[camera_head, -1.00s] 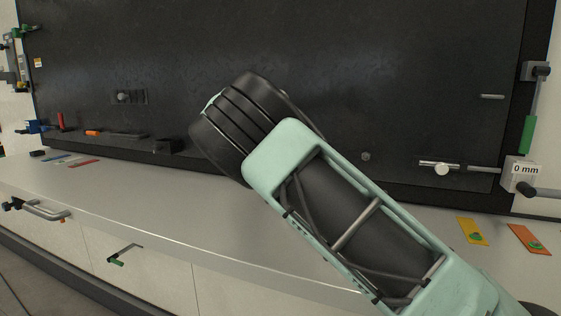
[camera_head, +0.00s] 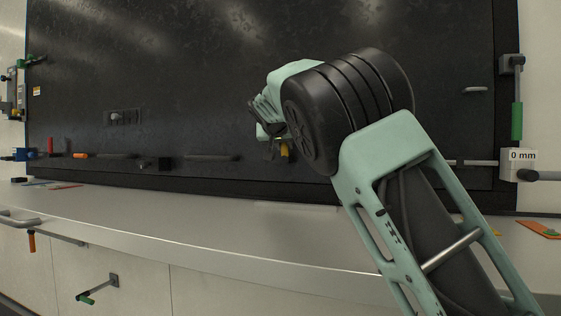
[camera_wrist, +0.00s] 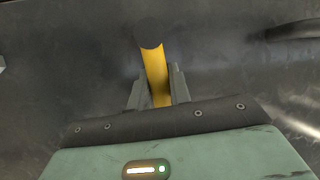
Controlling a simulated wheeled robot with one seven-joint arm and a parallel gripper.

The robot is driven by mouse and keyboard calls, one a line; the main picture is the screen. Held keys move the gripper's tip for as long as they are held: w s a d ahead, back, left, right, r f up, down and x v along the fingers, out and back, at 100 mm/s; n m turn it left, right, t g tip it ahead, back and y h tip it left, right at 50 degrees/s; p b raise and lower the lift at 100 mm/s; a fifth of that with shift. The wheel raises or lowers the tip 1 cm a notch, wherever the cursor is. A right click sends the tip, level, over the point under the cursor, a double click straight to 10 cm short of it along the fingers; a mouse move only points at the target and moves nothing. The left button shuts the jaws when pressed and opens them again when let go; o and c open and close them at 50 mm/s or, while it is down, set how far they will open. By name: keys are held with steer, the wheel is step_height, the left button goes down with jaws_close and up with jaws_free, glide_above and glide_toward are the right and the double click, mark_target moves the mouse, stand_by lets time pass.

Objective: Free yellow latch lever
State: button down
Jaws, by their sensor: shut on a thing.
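The yellow latch lever (camera_wrist: 154,68) stands out between the two fingers of my gripper (camera_wrist: 157,88) in the wrist view. The fingers are shut on it from both sides, and its curved upper end shows past the fingertips. Its lower part is hidden by my gripper body. In the head view a small bit of the yellow lever (camera_head: 285,150) shows under my wrist, in front of the black panel. My gripper (camera_head: 274,149) is mostly hidden there by my arm.
The black panel (camera_head: 190,80) fills the back. A dark horizontal handle (camera_head: 212,157) sits left of my gripper. A green-gripped lever (camera_head: 517,120) and a "0 mm" block (camera_head: 521,164) are at the right edge. The pale counter ledge (camera_head: 160,222) in front is mostly clear.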

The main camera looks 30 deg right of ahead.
steer(key=shift+s+d+f+m+t+b, duration=0.2)
steer(key=shift+m+t+b, duration=0.1)
steer(key=shift+b, duration=0.45)
steer(key=shift+r, duration=0.15)
steer(key=c, duration=1.3)
jaws_free()
steer(key=shift+s+a+r+b, duration=0.15)
steer(key=shift+s+a+b, duration=0.15)
steer(key=shift+s+b, duration=0.05)
steer(key=b+v, duration=0.5)
steer(key=v, duration=1.1)
steer(key=shift+s+r, duration=0.2)
steer(key=shift+s, duration=0.1)
